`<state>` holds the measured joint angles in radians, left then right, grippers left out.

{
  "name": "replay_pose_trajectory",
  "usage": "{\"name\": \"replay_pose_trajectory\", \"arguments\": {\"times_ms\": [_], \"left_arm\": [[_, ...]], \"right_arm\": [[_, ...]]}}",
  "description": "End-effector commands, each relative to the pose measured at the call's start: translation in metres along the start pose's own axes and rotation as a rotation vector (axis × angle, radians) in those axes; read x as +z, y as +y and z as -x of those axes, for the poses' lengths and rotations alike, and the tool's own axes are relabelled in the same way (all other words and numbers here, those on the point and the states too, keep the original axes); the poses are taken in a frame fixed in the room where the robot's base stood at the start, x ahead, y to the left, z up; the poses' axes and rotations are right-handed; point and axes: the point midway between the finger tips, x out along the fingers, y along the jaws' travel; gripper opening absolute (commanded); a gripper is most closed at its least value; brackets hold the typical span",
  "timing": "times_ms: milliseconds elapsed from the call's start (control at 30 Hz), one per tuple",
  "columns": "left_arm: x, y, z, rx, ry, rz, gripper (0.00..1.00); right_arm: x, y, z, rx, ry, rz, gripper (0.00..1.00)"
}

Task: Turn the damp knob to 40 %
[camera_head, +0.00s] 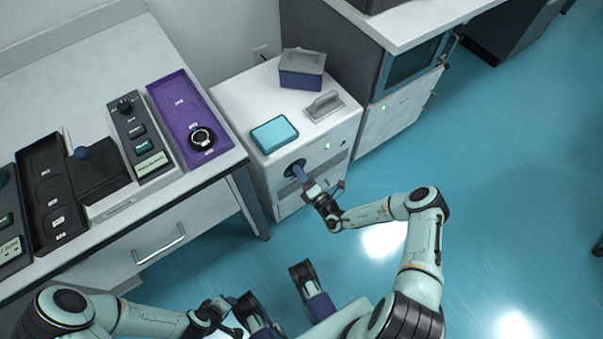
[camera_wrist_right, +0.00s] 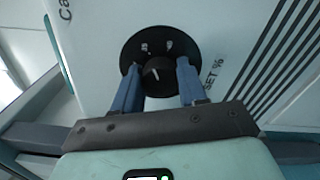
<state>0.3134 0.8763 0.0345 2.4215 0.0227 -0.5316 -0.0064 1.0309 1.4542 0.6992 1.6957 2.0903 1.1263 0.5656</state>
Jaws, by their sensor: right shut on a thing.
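The damp knob is taken to be the black knob (camera_wrist_right: 158,74) on a round black dial plate (camera_wrist_right: 160,40) on the white cabinet's front. A short white pointer line shows on the knob's face. Part of a "SET %" label is readable beside it. My right gripper (camera_wrist_right: 160,88) has its two blue fingers on either side of the knob, shut on it. In the head view the right gripper (camera_head: 299,172) reaches the dial plate (camera_head: 294,168) and hides most of the knob. My left gripper (camera_head: 226,302) is low in the head view, away from the cabinet; its jaws are unclear.
The white cabinet (camera_head: 228,98) carries a light-blue box (camera_head: 274,134), a grey handled tool (camera_head: 324,105) and a dark blue-grey box (camera_head: 302,70). A bench at left holds a purple tray (camera_head: 178,100) and control panels. Blue floor (camera_head: 500,170) is open at right.

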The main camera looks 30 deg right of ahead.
Motion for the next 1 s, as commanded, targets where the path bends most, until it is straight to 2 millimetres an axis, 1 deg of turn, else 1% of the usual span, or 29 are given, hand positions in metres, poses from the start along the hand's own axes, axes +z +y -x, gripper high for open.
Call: {"name": "replay_pose_trajectory", "arguments": {"times_ms": [200,500,700,1000], "left_arm": [[0.0033,0.0008,0.0021,0.001,-0.010,-0.001,0.43],[0.0036,0.0007,0.0020,0.000,-0.011,-0.001,0.43],[0.0025,0.0005,0.0014,0.000,-0.007,0.000,0.43],[0.0013,0.0002,0.0009,0.000,-0.004,0.000,0.43]], "right_arm": [[-0.0021,-0.0010,0.0008,-0.002,0.004,-0.209,0.11],[-0.0027,-0.0018,0.0008,-0.002,0.004,-0.466,0.11],[-0.0027,-0.0019,0.0006,-0.002,0.004,-0.588,0.11],[-0.0032,-0.0019,0.0006,-0.002,0.005,-0.682,0.11]]}}
